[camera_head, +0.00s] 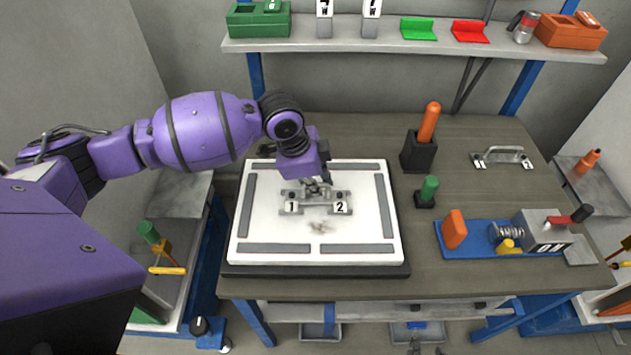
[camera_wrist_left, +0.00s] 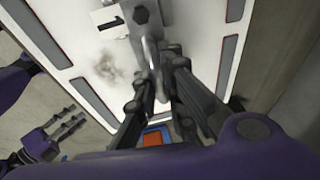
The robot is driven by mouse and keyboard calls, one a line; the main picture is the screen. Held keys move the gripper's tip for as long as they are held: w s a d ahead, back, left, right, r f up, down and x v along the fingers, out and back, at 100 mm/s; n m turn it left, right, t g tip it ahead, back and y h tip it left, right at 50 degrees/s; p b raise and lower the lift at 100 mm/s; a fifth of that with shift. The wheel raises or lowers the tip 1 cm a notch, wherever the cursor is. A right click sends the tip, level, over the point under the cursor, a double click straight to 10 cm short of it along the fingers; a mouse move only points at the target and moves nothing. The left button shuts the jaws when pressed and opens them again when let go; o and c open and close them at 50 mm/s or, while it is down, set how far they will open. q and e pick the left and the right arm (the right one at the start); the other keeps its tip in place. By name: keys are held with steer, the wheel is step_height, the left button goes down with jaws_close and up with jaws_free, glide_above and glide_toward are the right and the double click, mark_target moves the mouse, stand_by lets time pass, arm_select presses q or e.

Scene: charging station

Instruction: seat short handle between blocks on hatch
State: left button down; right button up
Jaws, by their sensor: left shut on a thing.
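The hatch (camera_head: 258,213) is a white panel with grey strips, lying on a dark base on the bench. Grey blocks marked 1 (camera_head: 291,207) and 2 (camera_head: 341,208) stand at its middle. My left gripper (camera_head: 318,184) points down over them, shut on the metal short handle. A thin bar of the short handle (camera_wrist_left: 152,55) shows between the fingers in the left wrist view. The fingers hide much of it, so I cannot tell whether it is fully seated. My right gripper (camera_wrist_left: 68,125) shows small at the lower left there, its fingers apart and empty.
Another metal handle (camera_head: 500,157) lies at the right back of the bench. An orange peg in a black holder (camera_head: 418,153), a green peg (camera_head: 428,189) and a blue fixture (camera_head: 470,246) stand right of the hatch. A shelf (camera_head: 420,47) runs behind.

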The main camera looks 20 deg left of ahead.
mark_target(303, 201)
arm_select(q)
steer(key=shift+f, duration=1.1)
steer(key=c, duration=1.7)
jaws_free()
steer(key=shift+c, duration=0.2)
steer(key=v, duration=1.2)
